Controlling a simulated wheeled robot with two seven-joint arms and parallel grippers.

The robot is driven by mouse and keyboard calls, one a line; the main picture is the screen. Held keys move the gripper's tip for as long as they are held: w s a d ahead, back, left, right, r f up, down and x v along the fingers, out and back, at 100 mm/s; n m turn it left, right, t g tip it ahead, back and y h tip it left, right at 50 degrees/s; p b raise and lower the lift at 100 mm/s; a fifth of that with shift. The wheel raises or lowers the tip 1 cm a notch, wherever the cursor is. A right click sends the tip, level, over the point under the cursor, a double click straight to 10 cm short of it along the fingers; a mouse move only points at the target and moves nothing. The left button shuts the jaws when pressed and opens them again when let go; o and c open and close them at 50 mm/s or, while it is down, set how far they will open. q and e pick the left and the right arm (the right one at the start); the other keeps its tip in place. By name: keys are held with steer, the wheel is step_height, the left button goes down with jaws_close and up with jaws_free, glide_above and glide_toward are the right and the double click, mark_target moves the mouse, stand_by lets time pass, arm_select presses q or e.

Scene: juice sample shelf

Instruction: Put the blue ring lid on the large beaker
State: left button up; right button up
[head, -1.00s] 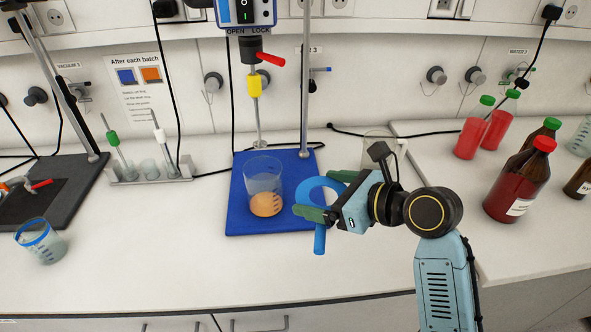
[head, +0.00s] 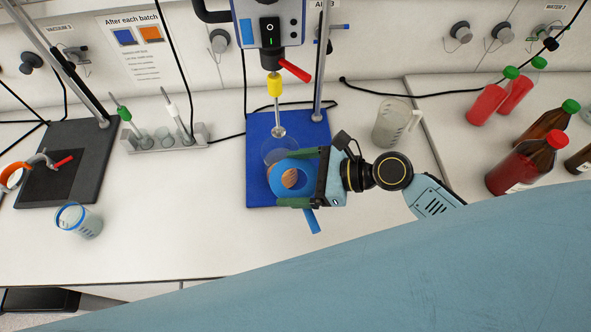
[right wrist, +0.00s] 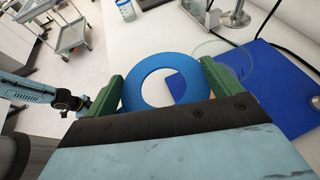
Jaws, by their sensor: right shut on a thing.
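My right gripper (head: 287,178) is shut on the blue ring lid (head: 274,182), with a green finger on either side.
A stirrer shaft (head: 277,105) hangs behind the beaker above the blue base (head: 258,130). A clear jug (head: 392,122) stands to the right, with red-brown bottles (head: 525,160) farther right. A blue-rimmed beaker (head: 78,220) stands at left. The counter at front left is clear.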

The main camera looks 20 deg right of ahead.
steer(key=w, duration=0.2)
steer(key=b, duration=0.7)
glide_toward(264, 149)
steer(key=shift+r+x, duration=0.2)
steer(key=shift+x, duration=1.15)
steer(key=shift+r+x, duration=0.25)
steer(key=shift+x, duration=1.1)
steer(key=shift+w+a, duration=0.1)
steer(key=shift+w, duration=0.05)
steer(key=shift+p, duration=0.6)
steer(key=shift+f, duration=0.7)
steer(key=o, duration=0.7)
